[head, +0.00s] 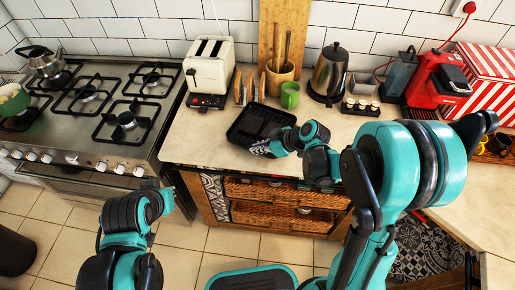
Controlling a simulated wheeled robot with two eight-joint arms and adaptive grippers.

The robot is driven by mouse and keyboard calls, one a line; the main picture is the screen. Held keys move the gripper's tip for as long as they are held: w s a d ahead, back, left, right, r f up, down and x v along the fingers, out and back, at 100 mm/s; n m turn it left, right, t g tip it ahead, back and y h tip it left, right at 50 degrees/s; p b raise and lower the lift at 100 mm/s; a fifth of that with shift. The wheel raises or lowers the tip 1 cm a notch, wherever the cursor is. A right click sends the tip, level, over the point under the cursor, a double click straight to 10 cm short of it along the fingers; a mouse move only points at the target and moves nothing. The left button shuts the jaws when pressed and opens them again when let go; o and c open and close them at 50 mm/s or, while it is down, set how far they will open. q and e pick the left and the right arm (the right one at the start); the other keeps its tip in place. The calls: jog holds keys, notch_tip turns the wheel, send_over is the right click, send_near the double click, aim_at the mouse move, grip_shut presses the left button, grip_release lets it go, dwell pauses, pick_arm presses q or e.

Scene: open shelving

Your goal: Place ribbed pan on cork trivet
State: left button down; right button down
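The ribbed pan (243,126) is a black, square, shallow pan lying on the counter, left of the kettle and in front of the green cup. My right gripper (266,148) is at the pan's near edge and hides part of it. The fingers are too small and covered to show whether they grip the pan. My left gripper (149,184) is low in front of the stove, far from the pan, and its fingers cannot be made out. I cannot make out a cork trivet; my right arm covers part of the counter.
Behind the pan stand a toaster (210,66), a toast rack (248,87), a green cup (290,95) and a wooden utensil pot (279,79). A kettle (329,72) and a small jar tray (360,106) stand to the right. Bare counter (195,135) lies left of the pan.

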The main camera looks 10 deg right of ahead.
jog(key=c, duration=2.1)
grip_release()
jog(key=shift+f, duration=0.15)
jog(key=shift+c, duration=0.2)
jog(key=o, duration=0.4)
jog(key=shift+r, duration=0.2)
jog(key=p+v, duration=0.4)
jog(key=v, duration=0.8)
jog(key=s+r+m+h, duration=0.1)
jog(key=s+m+h, duration=0.1)
jog(key=s+m, duration=0.1)
jog(key=s+d+r+m+t+h, duration=0.1)
jog(key=s+r+m+h, duration=0.1)
jog(key=s+m, duration=0.2)
jog(key=s+d+r+m+h, duration=0.1)
jog(key=s+r+m+h, duration=0.1)
jog(key=s, duration=0.4)
jog(key=shift+d+r+m+t+h, duration=0.1)
jog(key=shift+d+m+t+h, duration=0.15)
jog(key=shift+m, duration=0.3)
jog(key=shift+r+m+t+h, duration=0.15)
jog(key=shift+m+h, duration=0.2)
jog(key=shift+m, duration=0.2)
